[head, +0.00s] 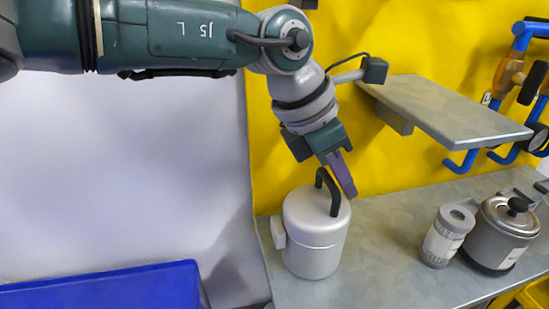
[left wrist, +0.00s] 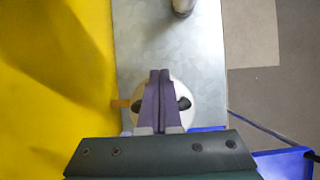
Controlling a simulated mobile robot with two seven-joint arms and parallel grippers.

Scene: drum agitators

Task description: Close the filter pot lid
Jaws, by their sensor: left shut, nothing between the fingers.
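The filter pot (head: 314,250) is a silver cylinder standing upright near the left end of the grey metal bench. Its lid (head: 300,207) lies on top, with a black arched handle (head: 322,180); I see no gap between lid and pot. My left gripper (head: 349,190) is shut and empty, its purple fingers pointing down just right of the handle, above the lid. In the left wrist view, the shut fingers (left wrist: 160,100) cover the middle of the pale lid (left wrist: 165,92), and dark handle parts show on both sides. Whether they touch is unclear. My right gripper is out of view.
A grey canister (head: 446,237) and a second silver pot (head: 497,240) with a black knob stand at the bench's right. A metal shelf (head: 440,105) juts from the yellow wall above. Blue pipes are at upper right. The bench's middle is clear.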

